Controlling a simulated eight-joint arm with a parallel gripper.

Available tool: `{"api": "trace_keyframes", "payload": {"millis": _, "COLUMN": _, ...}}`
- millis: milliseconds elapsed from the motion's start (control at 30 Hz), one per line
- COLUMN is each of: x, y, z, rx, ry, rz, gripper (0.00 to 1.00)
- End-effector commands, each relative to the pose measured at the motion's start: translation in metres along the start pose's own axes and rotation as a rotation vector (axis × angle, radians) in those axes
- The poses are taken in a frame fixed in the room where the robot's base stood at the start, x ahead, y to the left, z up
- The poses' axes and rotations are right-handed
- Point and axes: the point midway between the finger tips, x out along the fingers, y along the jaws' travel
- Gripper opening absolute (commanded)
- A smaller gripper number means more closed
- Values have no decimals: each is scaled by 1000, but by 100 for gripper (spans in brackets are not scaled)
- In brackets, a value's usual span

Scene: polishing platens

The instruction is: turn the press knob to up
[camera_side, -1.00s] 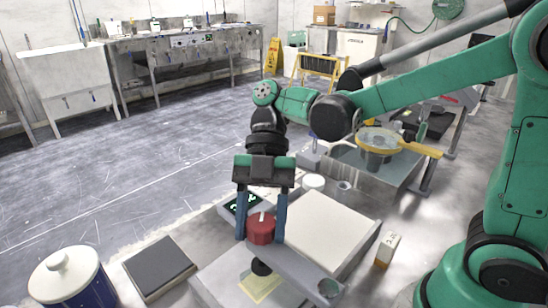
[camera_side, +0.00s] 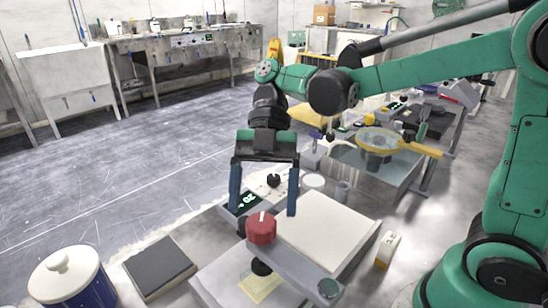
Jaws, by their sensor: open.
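The press has a grey arm (camera_side: 303,267) with a red knob (camera_side: 261,229) on top near its far left end. The knob has a pale mark on its top; its exact pointing direction is too small to tell. A black foot (camera_side: 261,268) hangs under the arm above a yellow square (camera_side: 260,287). My gripper (camera_side: 263,212) points down with its two blue fingers spread wide. The fingertips are to the left and right of the knob's top in the picture, apart from it. Nothing is between the fingers.
A dark display with green digits (camera_side: 246,201) is behind the knob, and a small black knob (camera_side: 273,180) is beyond it. A pale flat plate (camera_side: 325,228) lies to the right. A lidded white and blue jar (camera_side: 65,277) and a dark slab (camera_side: 160,267) are at the left.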

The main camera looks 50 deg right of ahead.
Motion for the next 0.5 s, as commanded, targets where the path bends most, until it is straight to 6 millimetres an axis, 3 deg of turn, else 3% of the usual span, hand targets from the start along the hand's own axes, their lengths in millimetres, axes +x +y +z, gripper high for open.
{"api": "trace_keyframes", "payload": {"millis": 233, "x": -29, "y": 0, "z": -32, "rx": -1, "ry": 0, "rz": -1, "gripper": 80}}
{"api": "trace_keyframes", "payload": {"millis": 500, "x": -46, "y": 0, "z": -48, "rx": -1, "ry": 0, "rz": -1, "gripper": 80}}
